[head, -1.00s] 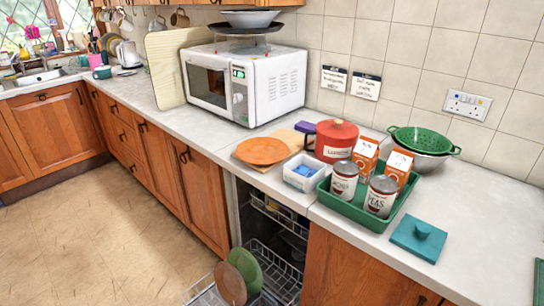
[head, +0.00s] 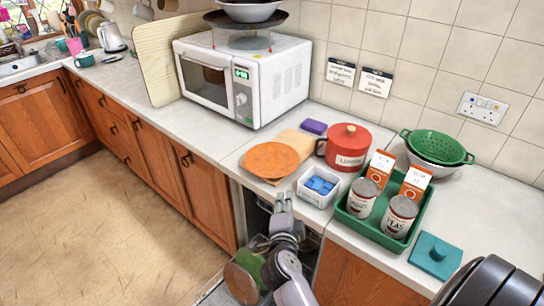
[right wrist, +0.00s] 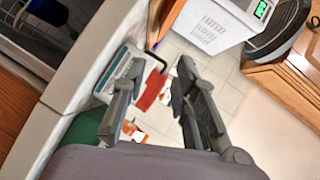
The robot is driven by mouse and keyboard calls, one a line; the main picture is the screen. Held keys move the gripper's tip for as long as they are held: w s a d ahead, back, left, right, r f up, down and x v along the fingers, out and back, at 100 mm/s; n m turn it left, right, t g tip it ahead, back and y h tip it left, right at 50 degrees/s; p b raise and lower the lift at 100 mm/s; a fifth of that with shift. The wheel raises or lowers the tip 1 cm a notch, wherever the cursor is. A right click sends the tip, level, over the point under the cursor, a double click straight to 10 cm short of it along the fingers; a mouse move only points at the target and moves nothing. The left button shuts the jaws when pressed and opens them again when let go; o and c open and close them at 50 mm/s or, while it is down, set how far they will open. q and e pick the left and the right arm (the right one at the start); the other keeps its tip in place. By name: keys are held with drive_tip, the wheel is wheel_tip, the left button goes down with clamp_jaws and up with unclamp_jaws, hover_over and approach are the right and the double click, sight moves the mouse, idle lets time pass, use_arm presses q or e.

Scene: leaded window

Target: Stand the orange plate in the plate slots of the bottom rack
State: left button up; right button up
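The orange plate (head: 270,157) lies flat on a wooden board (head: 298,141) on the counter, near its front edge. My right gripper (head: 283,198) is in front of the dishwasher opening, below and apart from the plate. In the right wrist view its two fingers (right wrist: 160,75) are spread with nothing between them. A brown plate (head: 240,284) and a green plate (head: 252,262) stand in the bottom rack (head: 208,292); my arm hides much of that rack and its slots. My left gripper is not in view.
Right of the orange plate are a white box (head: 306,193) with blue pieces, a red pot (head: 347,140) and a green tray (head: 383,238) holding tins and cartons. A white microwave (head: 265,95) stands behind. The counter left of the plate is clear.

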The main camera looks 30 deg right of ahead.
approach(290, 172)
drive_tip(key=shift+m, duration=0.3)
drive_tip(key=x, duration=0.4)
drive_tip(key=shift+w+d+r+p, duration=0.2)
drive_tip(key=shift+w+p, duration=0.05)
drive_tip(key=shift+p, duration=0.15)
drive_tip(key=shift+f+b+x, duration=0.2)
drive_tip(key=shift+x, duration=1.15)
drive_tip(key=shift+f+b+x, duration=0.15)
drive_tip(key=shift+x, duration=1.2)
drive_tip(key=shift+s, duration=0.15)
drive_tip(key=shift+r, duration=0.1)
drive_tip(key=shift+c, duration=0.2)
clamp_jaws()
